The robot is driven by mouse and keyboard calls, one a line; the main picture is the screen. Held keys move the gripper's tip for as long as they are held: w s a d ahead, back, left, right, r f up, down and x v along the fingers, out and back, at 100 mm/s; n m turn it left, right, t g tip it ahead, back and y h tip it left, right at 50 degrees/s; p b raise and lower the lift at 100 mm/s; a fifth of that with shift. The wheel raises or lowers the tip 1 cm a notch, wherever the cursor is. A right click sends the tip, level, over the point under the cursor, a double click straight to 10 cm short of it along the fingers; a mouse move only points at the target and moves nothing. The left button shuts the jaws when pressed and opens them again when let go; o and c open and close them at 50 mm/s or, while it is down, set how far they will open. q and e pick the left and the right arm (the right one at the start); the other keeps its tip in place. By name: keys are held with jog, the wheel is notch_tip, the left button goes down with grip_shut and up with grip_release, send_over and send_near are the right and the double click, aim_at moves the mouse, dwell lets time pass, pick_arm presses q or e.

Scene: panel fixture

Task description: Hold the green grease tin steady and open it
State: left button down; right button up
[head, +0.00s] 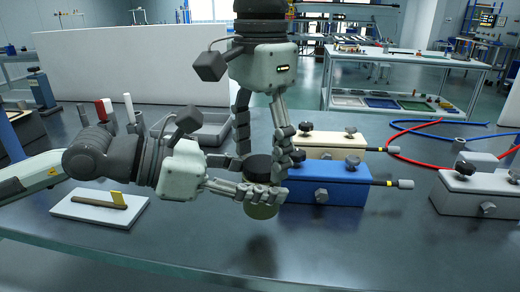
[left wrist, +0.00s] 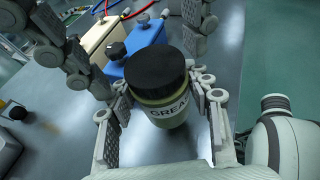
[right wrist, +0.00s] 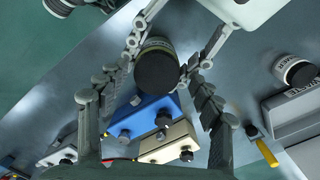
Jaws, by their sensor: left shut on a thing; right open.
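The green grease tin (head: 262,211) is upright, with its black lid (head: 258,167) on top. In the left wrist view its label reads "GREA" (left wrist: 167,112). My left gripper (head: 262,190) comes in from the left and is shut around the tin's body below the lid; the tin appears to be above the table front. My right gripper (head: 265,160) points down from above and is open, its fingers on either side of the lid. In the right wrist view the lid (right wrist: 157,73) lies between the spread fingers; I cannot tell whether they touch it.
A blue box (head: 325,184) and a cream box (head: 330,145) with knobs stand just right of the tin. A grey box (head: 478,190) is farther right, near red and blue hoses. A grey tray (head: 205,128) is behind.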

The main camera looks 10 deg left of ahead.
notch_tip(320, 180, up, 4)
jog(key=shift+r, duration=0.2)
jog(key=shift+c, duration=0.2)
notch_tip(320, 180, up, 4)
jog(key=n, duration=0.4)
jog(key=shift+s+d+f, duration=0.1)
jog(key=shift+d+f, duration=0.05)
jog(key=shift+f, duration=0.1)
jog(key=shift+c, duration=0.2)
jog(key=shift+f+n, duration=0.2)
jog(key=shift+n, duration=0.1)
notch_tip(320, 180, down, 7)
jog(key=shift+f, duration=0.15)
